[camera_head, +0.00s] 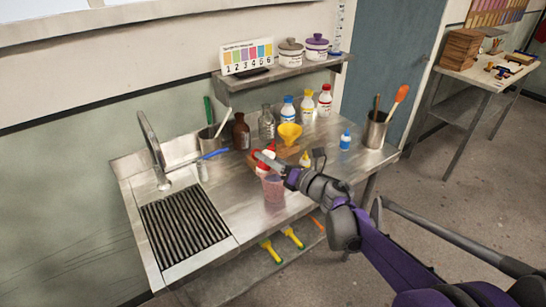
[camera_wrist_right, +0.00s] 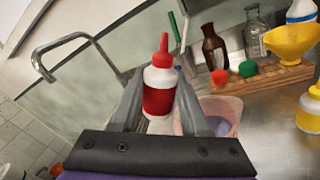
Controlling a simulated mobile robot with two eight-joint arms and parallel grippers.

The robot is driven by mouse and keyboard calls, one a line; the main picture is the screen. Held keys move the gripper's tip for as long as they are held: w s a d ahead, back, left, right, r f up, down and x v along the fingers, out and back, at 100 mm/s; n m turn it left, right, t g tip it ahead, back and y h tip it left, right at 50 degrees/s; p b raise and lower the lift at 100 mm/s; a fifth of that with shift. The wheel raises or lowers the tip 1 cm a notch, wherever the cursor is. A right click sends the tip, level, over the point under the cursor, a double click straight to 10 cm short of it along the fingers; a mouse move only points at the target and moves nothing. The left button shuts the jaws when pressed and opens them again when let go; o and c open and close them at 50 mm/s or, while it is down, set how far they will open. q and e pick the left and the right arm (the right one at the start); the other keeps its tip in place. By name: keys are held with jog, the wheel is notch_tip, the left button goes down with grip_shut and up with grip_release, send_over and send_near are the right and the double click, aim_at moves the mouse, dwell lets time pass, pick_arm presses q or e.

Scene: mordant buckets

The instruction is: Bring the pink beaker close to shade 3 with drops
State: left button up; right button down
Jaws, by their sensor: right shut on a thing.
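My right gripper (camera_head: 270,160) is shut on a white dropper bottle with a red label and red tip (camera_wrist_right: 160,85). The bottle stands tip-up between the fingers in the right wrist view; the arm partly covers it in the head view. The pink beaker (camera_head: 273,188) stands on the steel bench just below the gripper. In the right wrist view the beaker (camera_wrist_right: 228,108) is right of the bottle, with purplish liquid inside. The shade card (camera_head: 247,57), numbered with coloured patches, stands on the wall shelf. My left gripper is not in view.
A yellow dropper bottle (camera_head: 305,159) and a blue one (camera_head: 345,140) stand on the bench. A wooden rack (camera_wrist_right: 268,80) with red and green caps and a yellow funnel (camera_head: 290,131) are behind the beaker. A sink grate (camera_head: 185,225) lies at left.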

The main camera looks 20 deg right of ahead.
aim_at(265, 169)
jog(key=f+m, duration=0.1)
jog(key=a+f+m+b, duration=0.1)
jog(key=m, duration=0.1)
jog(key=shift+s+a, duration=0.15)
jog(key=shift+s, duration=0.25)
jog(key=shift+a+f+m+b, duration=0.15)
jog(key=shift+m+b, duration=0.35)
jog(key=shift+m, duration=0.5)
jog(key=m, duration=0.3)
jog(key=shift+s+a+r, duration=0.1)
jog(key=shift+s+r, duration=0.05)
jog(key=shift+r, duration=0.05)
jog(key=m+b, duration=0.1)
jog(key=m, duration=0.2)
jog(key=shift+a, duration=0.1)
jog(key=m, duration=0.3)
jog(key=shift+s+a+r, duration=0.1)
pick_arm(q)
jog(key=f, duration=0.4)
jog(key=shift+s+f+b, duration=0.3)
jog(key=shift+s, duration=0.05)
pick_arm(e)
jog(key=m, duration=0.2)
jog(key=r+m, duration=0.1)
jog(key=m, duration=0.1)
jog(key=d+m, duration=0.1)
jog(key=shift+w+r+m, duration=0.3)
jog(key=shift+w+m, duration=0.05)
jog(key=shift+m, duration=0.05)
